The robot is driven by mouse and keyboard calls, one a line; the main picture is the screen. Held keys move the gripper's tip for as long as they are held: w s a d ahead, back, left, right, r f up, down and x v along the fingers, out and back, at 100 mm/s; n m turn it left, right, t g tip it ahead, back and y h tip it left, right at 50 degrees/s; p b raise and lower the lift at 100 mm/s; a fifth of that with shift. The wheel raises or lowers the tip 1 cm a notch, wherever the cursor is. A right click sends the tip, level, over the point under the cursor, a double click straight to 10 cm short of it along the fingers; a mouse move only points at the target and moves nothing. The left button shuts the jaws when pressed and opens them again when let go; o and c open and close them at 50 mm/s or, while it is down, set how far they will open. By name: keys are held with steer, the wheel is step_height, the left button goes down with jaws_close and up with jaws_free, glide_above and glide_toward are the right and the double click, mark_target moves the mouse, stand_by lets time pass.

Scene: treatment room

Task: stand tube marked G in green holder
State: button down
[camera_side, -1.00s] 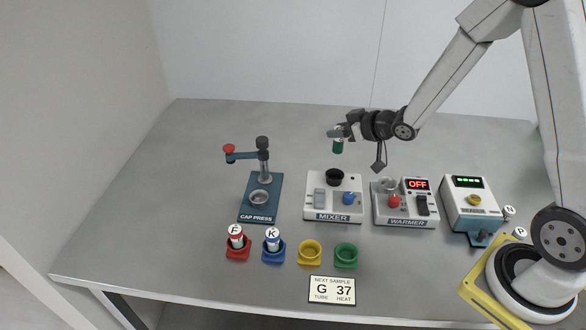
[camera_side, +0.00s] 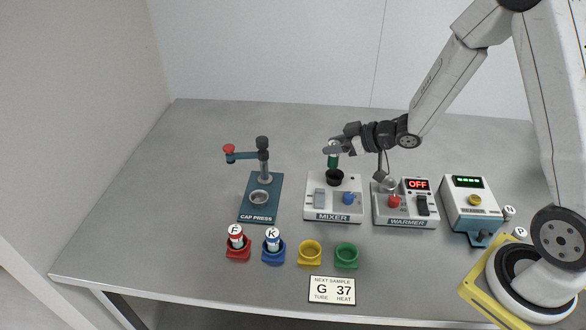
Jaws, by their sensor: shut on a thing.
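My gripper (camera_side: 334,150) is shut on a small tube with a green body (camera_side: 332,161). The tube is upright, just above or entering the black cup of the mixer (camera_side: 320,207); I cannot tell how deep it is. Its letter cannot be read, as the gripper covers its upper part. The green holder (camera_side: 346,257) stands empty at the front, right of the empty yellow holder (camera_side: 310,253).
Tube F (camera_side: 236,237) stands in the red holder and tube K (camera_side: 272,240) in the blue holder. The cap press (camera_side: 262,202) is at left, the warmer (camera_side: 404,210), reading OFF, right of the mixer. A sign (camera_side: 332,290) reads G, 37. The left tabletop is clear.

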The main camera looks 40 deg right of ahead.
steer(key=s+a+f+n+g+y, duration=0.2)
steer(key=s+a+n+g, duration=0.3)
steer(key=s, duration=0.3)
steer(key=s+a+f+n+g+y, duration=0.3)
steer(key=s+a+n+g+y, duration=0.1)
steer(key=s+n, duration=0.3)
steer(key=shift+s+a+g+y, duration=0.35)
steer(key=shift+s+g+y, duration=0.1)
steer(key=shift+g, duration=0.15)
steer(key=shift+f, duration=0.2)
steer(key=shift+f, duration=2.75)
steer(key=shift+f, duration=0.6)
steer(key=c, duration=0.5)
jaws_free()
steer(key=shift+c, duration=0.2)
steer(key=shift+d+r, duration=0.1)
steer(key=shift+d, duration=0.05)
